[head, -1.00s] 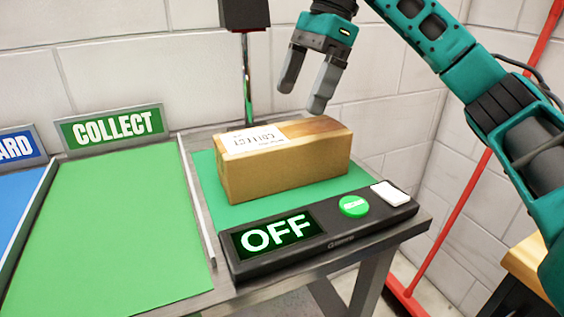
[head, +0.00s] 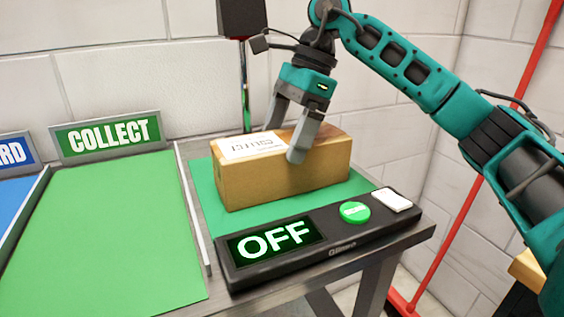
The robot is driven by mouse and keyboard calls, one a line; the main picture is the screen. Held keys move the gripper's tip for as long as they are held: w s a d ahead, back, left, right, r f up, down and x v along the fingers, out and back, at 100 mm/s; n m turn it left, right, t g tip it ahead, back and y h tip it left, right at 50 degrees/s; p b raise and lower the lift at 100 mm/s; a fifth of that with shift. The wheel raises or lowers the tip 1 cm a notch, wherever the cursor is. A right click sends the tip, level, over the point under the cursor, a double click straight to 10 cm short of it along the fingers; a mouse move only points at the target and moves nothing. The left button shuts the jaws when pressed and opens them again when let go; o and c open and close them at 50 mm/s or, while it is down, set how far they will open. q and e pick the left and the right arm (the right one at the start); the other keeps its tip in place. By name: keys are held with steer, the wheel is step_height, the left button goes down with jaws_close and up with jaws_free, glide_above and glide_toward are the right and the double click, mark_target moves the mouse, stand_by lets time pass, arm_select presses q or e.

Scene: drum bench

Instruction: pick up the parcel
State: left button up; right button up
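The parcel (head: 270,184) is a brown cardboard box with a white label on its top. It lies on the green mat (head: 207,196) behind the scale panel, in the middle of the head view. My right gripper (head: 283,153) points down over the parcel, its fingers apart. The near finger is in front of the parcel's upper front side. The far finger reaches down at the top and back of the parcel, its tip partly hidden. I cannot tell whether the fingers touch the box. My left gripper is not in view.
The black panel (head: 330,240) in front of the parcel reads OFF and has a green button (head: 354,212) and a white button (head: 391,200). A green area (head: 110,235) with a COLLECT sign (head: 108,136) is at left. A dark post (head: 243,90) stands behind the parcel.

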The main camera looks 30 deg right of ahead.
steer(key=c, duration=1.4)
steer(key=shift+r, duration=0.15)
steer(key=shift+c, duration=0.3)
steer(key=shift+r, duration=0.1)
